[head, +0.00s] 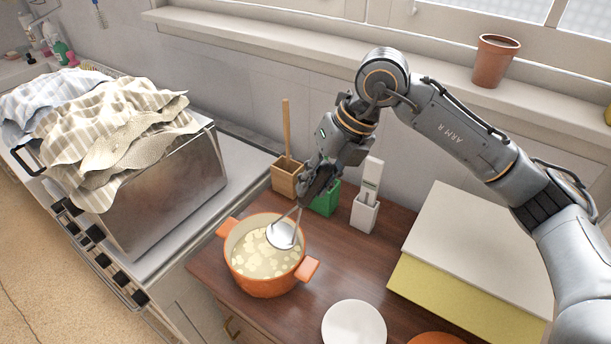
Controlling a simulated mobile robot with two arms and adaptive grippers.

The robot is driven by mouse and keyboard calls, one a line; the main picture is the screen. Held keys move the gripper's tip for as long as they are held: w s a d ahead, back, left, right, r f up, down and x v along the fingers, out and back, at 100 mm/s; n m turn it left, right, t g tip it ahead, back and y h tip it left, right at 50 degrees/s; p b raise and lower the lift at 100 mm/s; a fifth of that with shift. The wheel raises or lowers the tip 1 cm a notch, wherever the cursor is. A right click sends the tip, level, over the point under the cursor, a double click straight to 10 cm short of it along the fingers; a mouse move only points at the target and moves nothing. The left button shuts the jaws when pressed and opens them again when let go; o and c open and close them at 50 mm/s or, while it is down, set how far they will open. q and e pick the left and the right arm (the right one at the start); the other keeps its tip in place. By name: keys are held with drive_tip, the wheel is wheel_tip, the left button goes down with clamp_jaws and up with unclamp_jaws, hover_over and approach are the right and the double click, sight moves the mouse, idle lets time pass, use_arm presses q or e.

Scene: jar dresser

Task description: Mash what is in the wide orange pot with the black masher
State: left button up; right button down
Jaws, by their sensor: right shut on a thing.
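The wide orange pot (268,287) stands on the brown wooden top, its two side handles showing. Pale yellowish chunks (255,258) lie inside it. My right gripper (318,186) is above and behind the pot's right rim, shut on the masher (281,235). The masher's round silver head is tilted over the far right part of the pot's mouth, with thin metal bars running up to the gripper. Its handle is mostly hidden by the gripper. I cannot tell if the head touches the chunks. My left gripper is out of view.
Behind the pot stand a wooden holder (286,179), a green holder (326,204) and a white holder (364,216). A white plate (354,326) lies front right, near boards (482,245). A metal box (170,190) under cloths stands left.

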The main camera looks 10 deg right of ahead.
sight(294, 217)
drive_tip(key=b+x, duration=0.4)
drive_tip(key=x, duration=0.1)
drive_tip(key=shift+f, duration=0.3)
drive_tip(key=b+x, duration=0.3)
drive_tip(key=x, duration=0.1)
drive_tip(key=shift+w+a+f, duration=0.1)
drive_tip(key=shift+a+f, duration=0.1)
drive_tip(key=shift+f, duration=0.1)
drive_tip(key=shift+r+p, duration=1.1)
drive_tip(key=shift+r, duration=1.15)
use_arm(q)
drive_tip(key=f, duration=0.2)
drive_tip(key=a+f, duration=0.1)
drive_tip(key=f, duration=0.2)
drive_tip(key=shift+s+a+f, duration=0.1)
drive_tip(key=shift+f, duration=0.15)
use_arm(e)
drive_tip(key=shift+f, duration=0.15)
drive_tip(key=shift+f+b, duration=2.25)
drive_tip(key=shift+f, duration=0.2)
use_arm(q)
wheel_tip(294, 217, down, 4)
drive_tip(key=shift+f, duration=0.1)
